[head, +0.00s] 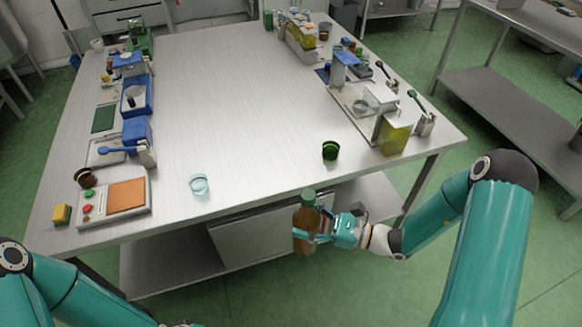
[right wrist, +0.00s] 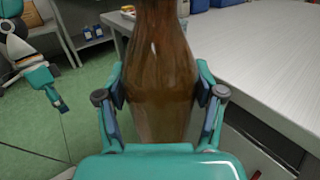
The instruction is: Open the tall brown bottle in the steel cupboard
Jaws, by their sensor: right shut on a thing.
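The tall brown bottle (head: 304,226) is upright in the head view, in front of the table's near edge, with a green cap (head: 308,196) on top. My right gripper (head: 318,238) is shut around its body; the right wrist view shows the brown glass (right wrist: 160,75) between both fingers, with its top and cap out of frame. The steel cupboard (head: 250,238) is under the table, behind the bottle to the left. My left gripper (right wrist: 52,92) seems to show at the left of the right wrist view, apart from the bottle; its fingers are too small to judge.
The steel table (head: 220,100) has a wide clear middle. A clear glass (head: 199,184) and a dark green cup (head: 330,150) stand near its front. An orange-topped board (head: 127,194) lies front left, and a tray (head: 352,100) with containers stands right. Green floor is open in front.

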